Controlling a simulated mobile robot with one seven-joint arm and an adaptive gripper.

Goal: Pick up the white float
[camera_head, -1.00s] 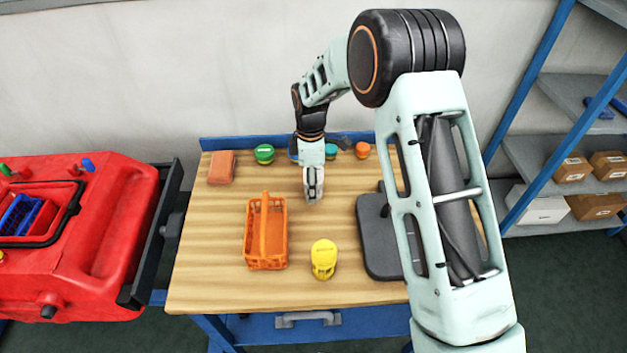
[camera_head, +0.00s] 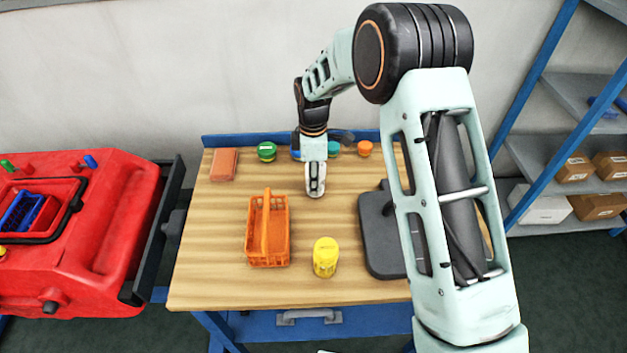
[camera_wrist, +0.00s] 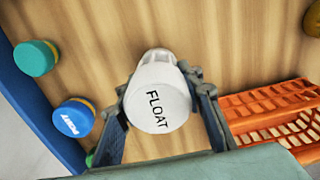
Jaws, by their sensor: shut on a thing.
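The white float (camera_wrist: 158,98) is a rounded white piece with a lid marked "FLOAT". In the wrist view it sits between my two fingers, which touch it on both sides. My gripper (camera_wrist: 160,112) is shut on it. In the head view my gripper (camera_head: 315,193) points down over the back middle of the table, and the float is mostly hidden by the fingers. I cannot tell whether the float still touches the table.
An orange basket (camera_head: 281,243) stands left of centre, a yellow container (camera_head: 325,258) in front, and a dark grey pad (camera_head: 380,240) at right. A blue pot (camera_wrist: 73,117) is near my gripper.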

